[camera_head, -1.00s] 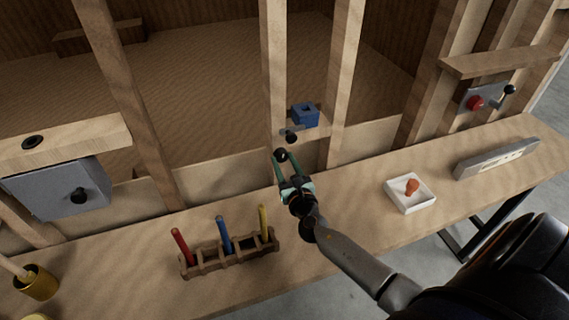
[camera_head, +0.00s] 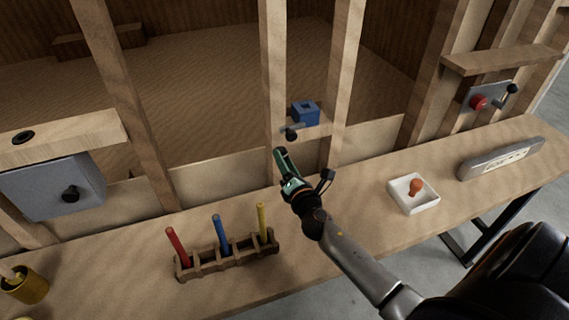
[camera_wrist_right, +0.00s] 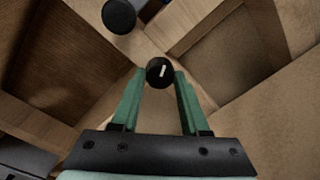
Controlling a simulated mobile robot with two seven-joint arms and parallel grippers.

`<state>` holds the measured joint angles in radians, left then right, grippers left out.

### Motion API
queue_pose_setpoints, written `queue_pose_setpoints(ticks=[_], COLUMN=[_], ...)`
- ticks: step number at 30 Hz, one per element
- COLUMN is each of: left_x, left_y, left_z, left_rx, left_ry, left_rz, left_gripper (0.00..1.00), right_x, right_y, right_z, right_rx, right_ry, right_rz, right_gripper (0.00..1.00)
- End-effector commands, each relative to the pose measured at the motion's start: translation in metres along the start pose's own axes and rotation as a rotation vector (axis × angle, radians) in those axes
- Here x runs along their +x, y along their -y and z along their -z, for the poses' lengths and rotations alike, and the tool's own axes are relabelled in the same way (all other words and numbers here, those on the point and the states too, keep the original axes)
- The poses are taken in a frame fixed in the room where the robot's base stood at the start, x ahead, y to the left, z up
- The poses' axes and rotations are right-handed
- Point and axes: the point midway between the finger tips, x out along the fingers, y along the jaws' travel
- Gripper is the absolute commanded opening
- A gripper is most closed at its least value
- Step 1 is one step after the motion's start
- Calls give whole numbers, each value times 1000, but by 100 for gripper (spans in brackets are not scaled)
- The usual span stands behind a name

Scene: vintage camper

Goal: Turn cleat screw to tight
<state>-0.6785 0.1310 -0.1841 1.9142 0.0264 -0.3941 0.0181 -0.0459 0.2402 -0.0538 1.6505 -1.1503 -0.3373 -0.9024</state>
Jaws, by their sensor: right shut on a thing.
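The cleat screw appears to be the black round knob with a white mark (camera_wrist_right: 160,72) in the right wrist view. It sits between the fingertips of my right gripper (camera_wrist_right: 160,80), which is shut on it. In the head view the knob (camera_head: 280,151) shows at the tips of the green fingers of the right gripper (camera_head: 283,160), in front of the wooden frame. Its white mark is hidden there. A second black knob (camera_head: 291,135) on a short grey lever is just above; it also shows in the wrist view (camera_wrist_right: 119,16). My left gripper is not in view.
A blue block (camera_head: 305,112) sits on the ledge above. The bench holds a rack (camera_head: 230,258) with red, blue and yellow sticks, a white tray (camera_head: 418,205) with an orange piece, and a grey strip (camera_head: 500,160). A grey box (camera_head: 50,188) with a knob is left.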

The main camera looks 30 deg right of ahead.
Motion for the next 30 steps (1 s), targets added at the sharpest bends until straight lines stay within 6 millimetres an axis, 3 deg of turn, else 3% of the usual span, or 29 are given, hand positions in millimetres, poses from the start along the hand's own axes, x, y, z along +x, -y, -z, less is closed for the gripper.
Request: queue_pose_setpoints(ticks=[30], left_x=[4], left_y=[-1], left_z=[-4], left_rx=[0], left_ry=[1], left_rz=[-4], left_gripper=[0], right_x=[0], right_y=[1], right_z=[-1], right_rx=[906], right_ry=[-44], right_rz=[-7], right_gripper=[0])
